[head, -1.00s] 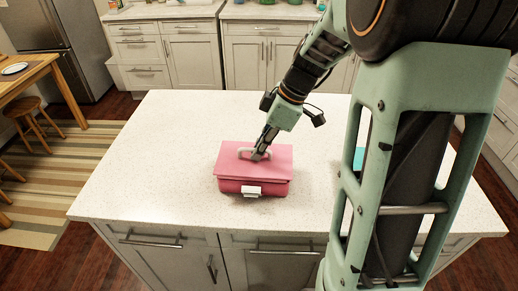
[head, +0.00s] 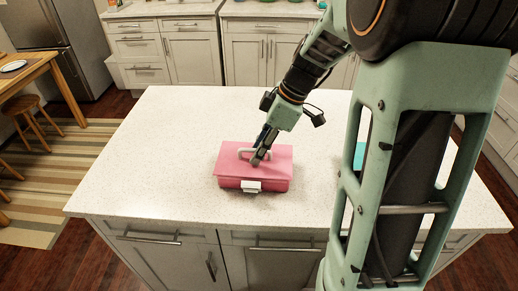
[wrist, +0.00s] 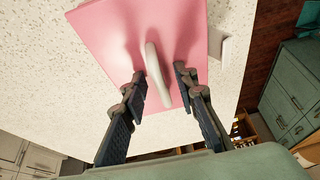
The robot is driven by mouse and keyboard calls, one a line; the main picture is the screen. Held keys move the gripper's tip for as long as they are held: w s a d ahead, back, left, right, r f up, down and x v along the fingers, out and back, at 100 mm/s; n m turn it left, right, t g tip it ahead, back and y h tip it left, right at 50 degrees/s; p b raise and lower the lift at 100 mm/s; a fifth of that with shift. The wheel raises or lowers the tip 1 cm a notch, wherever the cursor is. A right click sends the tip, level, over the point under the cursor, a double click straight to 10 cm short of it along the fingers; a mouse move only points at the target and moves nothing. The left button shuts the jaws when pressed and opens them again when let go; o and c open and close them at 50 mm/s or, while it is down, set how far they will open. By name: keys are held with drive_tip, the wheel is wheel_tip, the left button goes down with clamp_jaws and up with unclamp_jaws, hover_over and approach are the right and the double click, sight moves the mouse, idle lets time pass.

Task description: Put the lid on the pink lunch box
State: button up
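The pink lunch box (head: 235,183) stands on the white counter with a white latch (head: 251,186) at its front. Its flat pink lid (head: 228,163) lies on top and looks level on the box. The lid also fills the upper middle of the wrist view (wrist: 110,40). A pale handle (wrist: 156,75) rises from the lid. My gripper (wrist: 161,90) is open, with one finger on each side of the handle and visible gaps between. In the head view my gripper (head: 259,158) is low over the lid and hides part of the handle.
The speckled white island counter (head: 150,150) is clear around the box. A teal object (head: 359,156) is partly hidden behind my arm at the right. A wooden table (head: 30,75) and stool stand at the far left.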

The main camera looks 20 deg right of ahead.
drive_tip(key=shift+r, duration=0.1)
drive_tip(key=v, duration=1.2)
